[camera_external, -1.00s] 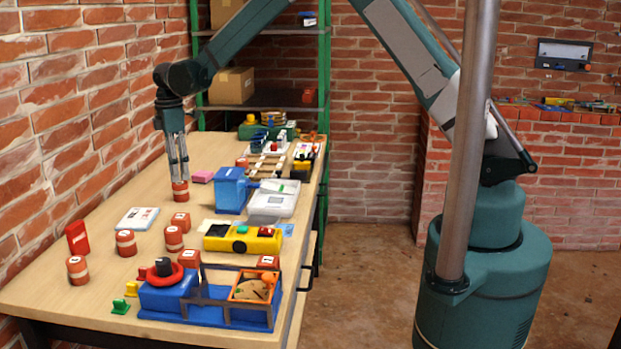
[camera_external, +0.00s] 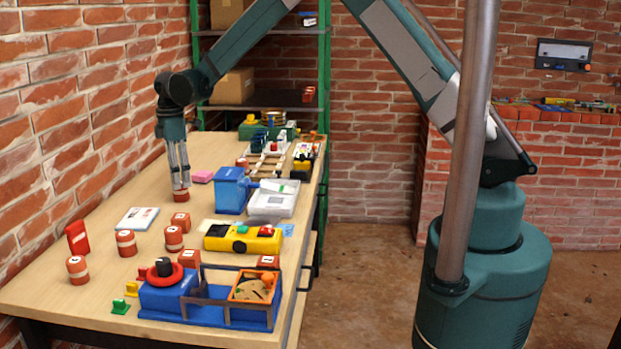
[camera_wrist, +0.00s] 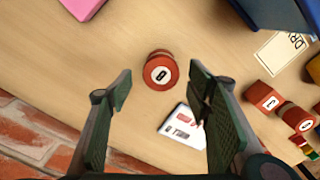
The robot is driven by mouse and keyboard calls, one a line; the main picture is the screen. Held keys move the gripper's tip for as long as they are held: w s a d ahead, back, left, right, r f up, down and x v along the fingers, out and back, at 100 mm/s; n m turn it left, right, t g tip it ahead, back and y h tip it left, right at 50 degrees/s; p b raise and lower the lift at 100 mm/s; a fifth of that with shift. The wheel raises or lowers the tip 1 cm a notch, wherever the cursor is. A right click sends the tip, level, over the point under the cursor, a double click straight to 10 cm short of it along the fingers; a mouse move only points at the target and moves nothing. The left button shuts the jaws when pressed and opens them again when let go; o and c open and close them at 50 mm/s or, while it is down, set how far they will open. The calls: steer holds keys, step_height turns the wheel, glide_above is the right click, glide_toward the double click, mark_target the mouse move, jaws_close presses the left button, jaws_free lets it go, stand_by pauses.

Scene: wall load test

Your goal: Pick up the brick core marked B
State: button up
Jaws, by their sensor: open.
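A red cylindrical brick core (camera_external: 181,196) stands on the far left part of the table, below my gripper. In the wrist view this core (camera_wrist: 160,71) shows a round white label with a dark mark; I cannot tell the letter for sure. My gripper (camera_external: 181,187) points down and is open, its fingertips at the core's top. In the wrist view the fingers (camera_wrist: 160,84) stand apart with the core between and beyond them. More banded red cores stand nearer the front: one at the front left (camera_external: 78,270), one behind it (camera_external: 126,243), one further right (camera_external: 173,238).
A brick wall (camera_external: 90,110) runs along the left.

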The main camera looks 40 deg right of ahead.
mark_target(181, 191)
steer(key=shift+s+d+f+b, duration=0.1)
steer(key=shift+f+b, duration=0.25)
steer(key=shift+f, duration=2.2)
steer(key=c, duration=1.1)
